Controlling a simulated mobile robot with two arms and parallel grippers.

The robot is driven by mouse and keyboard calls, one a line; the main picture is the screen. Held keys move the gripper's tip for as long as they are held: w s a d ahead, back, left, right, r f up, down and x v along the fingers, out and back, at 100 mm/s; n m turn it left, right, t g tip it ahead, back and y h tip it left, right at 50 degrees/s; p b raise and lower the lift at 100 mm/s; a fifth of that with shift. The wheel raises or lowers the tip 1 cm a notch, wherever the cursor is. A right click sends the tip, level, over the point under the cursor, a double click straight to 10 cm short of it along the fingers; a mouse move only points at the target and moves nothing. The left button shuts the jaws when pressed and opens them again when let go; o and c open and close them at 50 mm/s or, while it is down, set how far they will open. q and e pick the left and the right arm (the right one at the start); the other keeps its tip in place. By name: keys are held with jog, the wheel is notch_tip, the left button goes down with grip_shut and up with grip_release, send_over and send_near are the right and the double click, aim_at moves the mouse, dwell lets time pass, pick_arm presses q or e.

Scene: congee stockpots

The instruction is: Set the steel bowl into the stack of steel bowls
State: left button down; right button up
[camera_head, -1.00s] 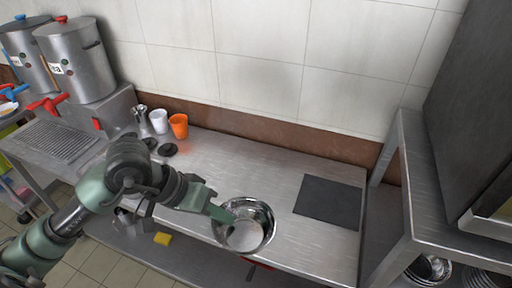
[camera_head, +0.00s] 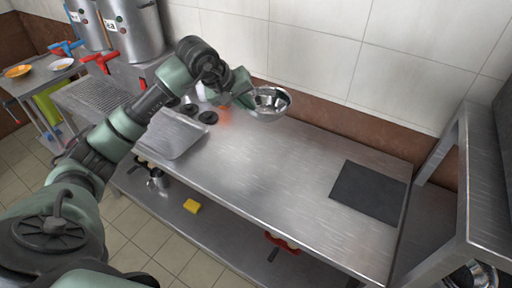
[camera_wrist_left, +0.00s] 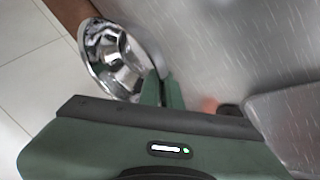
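My left gripper (camera_head: 243,98) is shut on the rim of a shiny steel bowl (camera_head: 270,104) and holds it above the back part of the steel counter, near the wall. In the left wrist view the two green fingers (camera_wrist_left: 162,90) pinch the edge of the bowl (camera_wrist_left: 112,62), whose inside faces the camera. Steel bowls (camera_head: 474,276) show at the bottom right corner, on a low shelf of the right-hand rack; they are cut off by the frame edge, so I cannot tell how they are stacked. My right gripper is not in view.
The counter (camera_head: 270,175) is clear in the middle. A dark mat (camera_head: 369,191) lies at its right. A steel tray (camera_head: 176,136) and black discs (camera_head: 208,117) are on the left. The rack (camera_head: 455,180) stands at right. A yellow sponge (camera_head: 191,206) lies on the lower shelf.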

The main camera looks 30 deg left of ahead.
pick_arm(q)
notch_tip(320, 180, down, 15)
jog(key=p, duration=0.3)
jog(key=shift+f, duration=0.1)
jog(key=shift+f, duration=0.2)
jog(key=c, duration=1.6)
grip_release()
jog(key=shift+r, duration=0.1)
